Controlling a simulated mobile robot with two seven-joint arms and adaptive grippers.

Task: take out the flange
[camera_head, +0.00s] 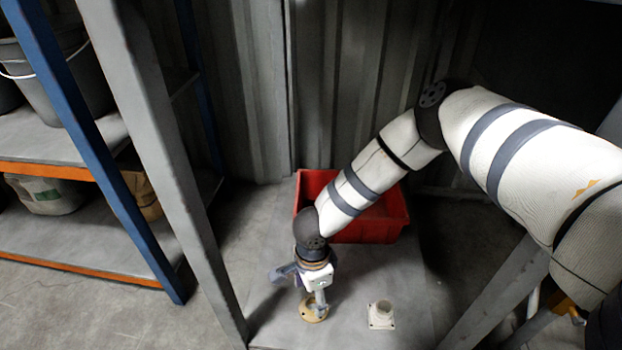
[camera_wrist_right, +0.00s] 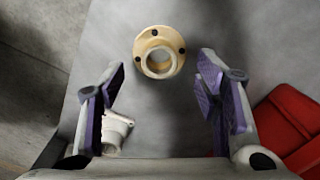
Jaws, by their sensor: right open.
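A round, cream-yellow flange (camera_wrist_right: 146,42) with a raised collar and dark bolt holes lies on the grey surface. In the head view the round flange (camera_head: 311,316) sits just below my right gripper (camera_head: 303,289), partly hidden by it. In the right wrist view the purple-padded fingers of my right gripper (camera_wrist_right: 162,84) are spread wide, with nothing between them; the round flange appears beyond the fingertips. A white flange (camera_head: 381,318) with a square base lies to the right in the head view. It also shows in the right wrist view (camera_wrist_right: 117,124), partly behind a finger. My left gripper is out of view.
A red bin (camera_head: 392,229) stands behind the flanges, partly covered by my right arm; it also shows in the right wrist view (camera_wrist_right: 292,120). A grey post (camera_head: 160,150) and a shelf rack with a blue upright (camera_head: 95,140) stand at left. The surface around the flanges is clear.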

